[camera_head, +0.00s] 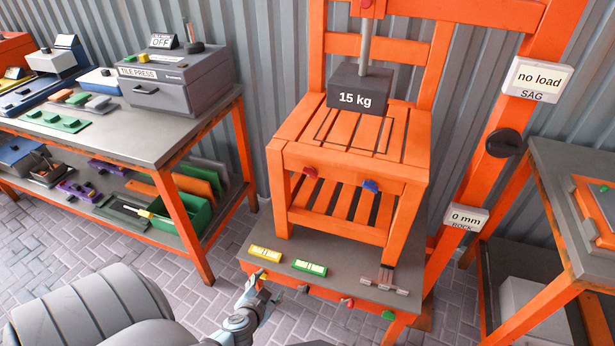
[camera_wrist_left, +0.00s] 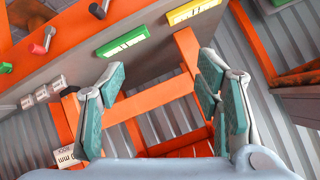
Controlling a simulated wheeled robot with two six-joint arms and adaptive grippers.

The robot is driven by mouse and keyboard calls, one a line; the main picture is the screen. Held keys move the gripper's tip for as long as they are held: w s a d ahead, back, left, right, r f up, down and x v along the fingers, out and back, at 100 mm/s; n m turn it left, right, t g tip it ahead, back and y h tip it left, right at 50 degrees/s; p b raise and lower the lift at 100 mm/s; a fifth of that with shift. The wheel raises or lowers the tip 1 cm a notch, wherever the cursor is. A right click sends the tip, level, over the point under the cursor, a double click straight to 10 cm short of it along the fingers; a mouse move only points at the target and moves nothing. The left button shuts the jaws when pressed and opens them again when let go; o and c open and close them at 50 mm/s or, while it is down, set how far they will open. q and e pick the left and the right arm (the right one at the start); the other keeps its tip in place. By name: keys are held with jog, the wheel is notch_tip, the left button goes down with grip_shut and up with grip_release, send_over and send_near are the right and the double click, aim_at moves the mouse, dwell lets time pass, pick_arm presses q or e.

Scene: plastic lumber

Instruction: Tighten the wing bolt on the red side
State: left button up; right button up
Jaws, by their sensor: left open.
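An orange slatted chair (camera_head: 352,130) stands on a grey-topped test stand. A red wing bolt (camera_head: 310,172) sits at the left of its front rail, and a blue wing bolt (camera_head: 371,186) sits further right on the same rail. My left gripper (camera_head: 262,294) is open and empty, low in front of the stand's left front corner, well below the red bolt. In the left wrist view its two teal-padded fingers (camera_wrist_left: 160,100) are spread apart with nothing between them. The chair's bolts cannot be made out there. My right gripper is not in view.
Small knobs stick out below that edge. Workbenches stand on both sides.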

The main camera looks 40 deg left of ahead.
pick_arm(q)
jog(key=w+r+t+y, duration=0.1)
jog(key=w+r+t, duration=0.15)
jog(key=r, duration=0.25)
jog(key=w+r+t, duration=0.1)
jog(key=w+r, duration=0.2)
jog(key=r, duration=0.3)
jog(key=t, duration=0.4)
send_near(309, 175)
jog(key=x, duration=0.9)
jog(key=shift+f, duration=0.1)
jog(key=shift+c, duration=0.5)
jog(key=c, duration=1.1)
jog(key=shift+o, duration=0.2)
